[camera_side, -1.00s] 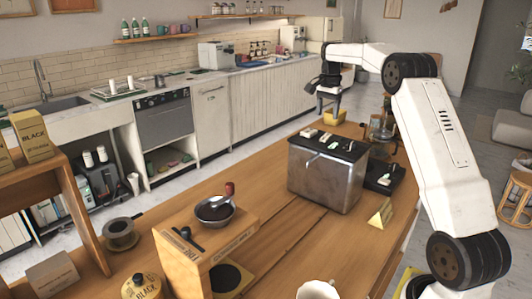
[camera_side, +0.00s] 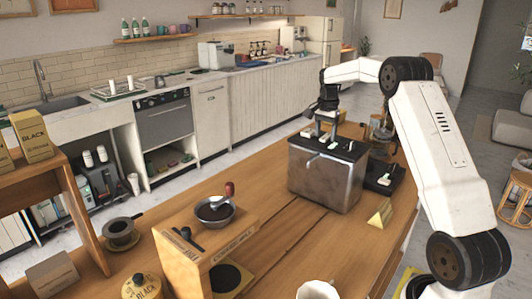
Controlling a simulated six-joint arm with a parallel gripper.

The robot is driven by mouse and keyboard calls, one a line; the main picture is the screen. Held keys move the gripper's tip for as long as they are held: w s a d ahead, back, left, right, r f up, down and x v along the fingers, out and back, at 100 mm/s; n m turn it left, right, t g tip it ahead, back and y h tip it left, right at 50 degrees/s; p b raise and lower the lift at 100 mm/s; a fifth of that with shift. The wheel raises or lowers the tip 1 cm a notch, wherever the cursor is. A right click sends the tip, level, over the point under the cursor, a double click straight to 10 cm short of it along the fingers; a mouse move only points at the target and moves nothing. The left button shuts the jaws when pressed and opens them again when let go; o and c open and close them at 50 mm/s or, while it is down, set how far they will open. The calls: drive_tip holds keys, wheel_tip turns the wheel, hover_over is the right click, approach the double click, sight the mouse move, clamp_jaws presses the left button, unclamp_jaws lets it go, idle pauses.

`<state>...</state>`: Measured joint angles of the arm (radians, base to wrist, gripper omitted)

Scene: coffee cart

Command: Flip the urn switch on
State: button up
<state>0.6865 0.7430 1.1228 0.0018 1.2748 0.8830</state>
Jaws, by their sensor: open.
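The urn looks like a boxy steel unit (camera_side: 325,185) with a black top, standing on the wooden counter. Small pale switch-like parts (camera_side: 333,146) sit on its top; which way they are set is too small to tell. My gripper (camera_side: 324,134) points down over the back part of the black top, its fingertips close to the pale parts. It is open with nothing visible between the fingers. Whether the fingertips touch a switch cannot be told. The fingers partly hide the top's back part.
A black base (camera_side: 383,180) with a pale switch and a glass brewer (camera_side: 382,130) stand right of the unit. The counter between is clear.

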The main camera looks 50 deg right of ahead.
drive_tip(key=shift+f, duration=0.25)
clamp_jaws()
drive_tip(key=shift+d+y, duration=0.2)
drive_tip(key=shift+y, duration=0.75)
drive_tip(key=shift+d+y, duration=0.15)
drive_tip(key=shift+y, duration=0.8)
unclamp_jaws()
